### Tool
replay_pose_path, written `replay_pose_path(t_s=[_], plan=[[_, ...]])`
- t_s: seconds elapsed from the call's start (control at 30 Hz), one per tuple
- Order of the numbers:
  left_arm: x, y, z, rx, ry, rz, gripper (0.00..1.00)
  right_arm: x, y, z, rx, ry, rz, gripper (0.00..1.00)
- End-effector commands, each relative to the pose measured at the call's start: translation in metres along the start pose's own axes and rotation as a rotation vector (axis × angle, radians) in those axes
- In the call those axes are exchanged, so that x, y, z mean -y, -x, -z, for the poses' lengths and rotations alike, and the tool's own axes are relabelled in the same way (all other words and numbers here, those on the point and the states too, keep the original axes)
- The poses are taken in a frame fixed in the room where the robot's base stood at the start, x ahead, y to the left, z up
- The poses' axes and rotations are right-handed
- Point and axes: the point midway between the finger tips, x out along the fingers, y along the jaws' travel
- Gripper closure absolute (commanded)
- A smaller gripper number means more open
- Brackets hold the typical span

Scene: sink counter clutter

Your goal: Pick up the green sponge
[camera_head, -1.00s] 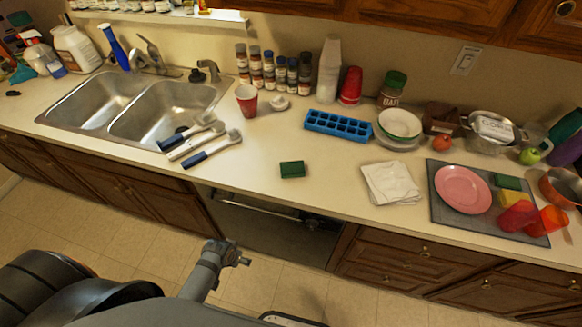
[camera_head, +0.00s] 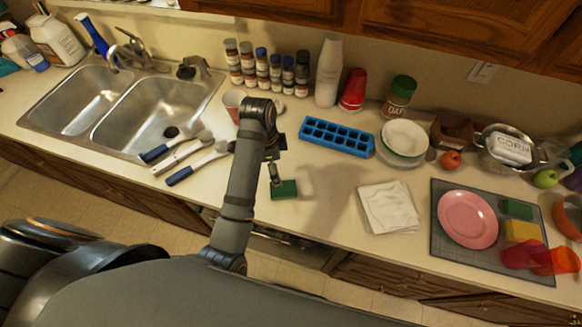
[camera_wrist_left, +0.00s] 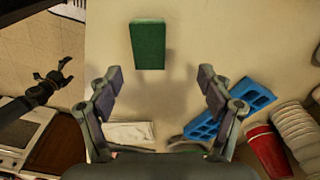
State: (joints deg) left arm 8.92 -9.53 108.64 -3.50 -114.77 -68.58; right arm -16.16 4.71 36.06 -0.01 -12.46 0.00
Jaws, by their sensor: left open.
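The green sponge (camera_head: 284,190) lies flat on the counter near its front edge. My left arm reaches over the counter, and its gripper (camera_head: 275,172) is just above the sponge's far-left part in the head view, hiding a little of it. In the left wrist view the sponge (camera_wrist_left: 148,46) lies beyond the open fingertips of my left gripper (camera_wrist_left: 160,78), slightly left of centre. Nothing is between the fingers. My right gripper (camera_wrist_left: 54,74) shows small at the left of the wrist view, over the floor, its fingers apart. It is outside the head view.
Brushes (camera_head: 185,155) lie left, near the sink (camera_head: 130,105). A blue ice tray (camera_head: 337,137) is behind right, a white napkin (camera_head: 388,207) to the right. Another green sponge (camera_head: 517,208) lies on the grey mat (camera_head: 450,250). The counter around the near sponge is clear.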

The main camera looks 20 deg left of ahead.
Motion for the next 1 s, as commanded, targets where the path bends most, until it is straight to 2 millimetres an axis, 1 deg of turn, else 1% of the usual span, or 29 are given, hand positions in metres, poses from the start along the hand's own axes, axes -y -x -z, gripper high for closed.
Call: replay_pose_path(t_s=[0.03,0.1,0.17,0.27,0.3,0.4,0.47,0.5,0.57,0.67,0.7,0.77,0.8,0.87,0.9,0.97,1.0], plan=[[0.000,0.001,0.002,-0.001,-0.015,-0.006,0.21,-0.001,-0.001,0.009,-0.012,0.000,-0.001,0.01],[0.000,0.001,0.003,-0.001,-0.023,-0.008,0.21,-0.001,-0.001,0.018,-0.025,-0.001,-0.002,0.01],[0.000,0.000,0.003,-0.001,-0.023,-0.009,0.21,-0.001,0.000,0.014,-0.020,-0.001,-0.002,0.01],[-0.001,-0.013,0.003,0.001,-0.022,-0.012,0.21,-0.001,0.005,-0.009,0.015,0.001,-0.001,0.01],[-0.001,-0.020,0.003,0.001,-0.022,-0.012,0.21,-0.001,0.008,-0.021,0.034,0.002,0.000,0.01],[-0.001,-0.037,0.003,0.001,-0.021,-0.011,0.21,0.000,0.013,-0.045,0.071,0.003,0.001,0.01],[-0.001,-0.045,0.003,0.000,-0.021,-0.009,0.21,0.000,0.015,-0.053,0.082,0.004,0.001,0.01],[-0.001,-0.048,0.003,0.000,-0.021,-0.008,0.21,0.000,0.015,-0.054,0.083,0.004,0.002,0.01],[-0.001,-0.051,0.003,-0.001,-0.021,-0.006,0.21,0.000,0.015,-0.048,0.074,0.003,0.002,0.01],[-0.001,-0.053,0.004,-0.001,-0.020,-0.006,0.21,0.000,0.014,-0.023,0.037,0.001,0.002,0.01],[-0.002,-0.055,0.004,-0.001,-0.020,-0.009,0.21,0.001,0.017,-0.011,0.019,0.000,0.002,0.01],[-0.006,-0.062,0.006,0.000,-0.020,-0.012,0.21,0.001,0.024,0.003,-0.001,-0.001,0.003,0.01],[-0.008,-0.069,0.007,0.000,-0.020,-0.013,0.21,0.001,0.028,0.008,-0.008,-0.002,0.004,0.01],[-0.010,-0.079,0.009,0.000,-0.021,-0.012,0.21,0.002,0.034,0.011,-0.010,-0.003,0.005,0.01],[-0.009,-0.088,0.009,0.001,-0.021,-0.009,0.21,0.002,0.033,0.009,-0.008,-0.003,0.006,0.01],[-0.009,-0.096,0.009,0.000,-0.021,-0.008,0.21,0.002,0.034,0.002,0.003,-0.003,0.006,0.01],[-0.009,-0.100,0.009,0.000,-0.021,-0.008,0.21,0.002,0.034,-0.005,0.013,-0.002,0.006,0.01]])
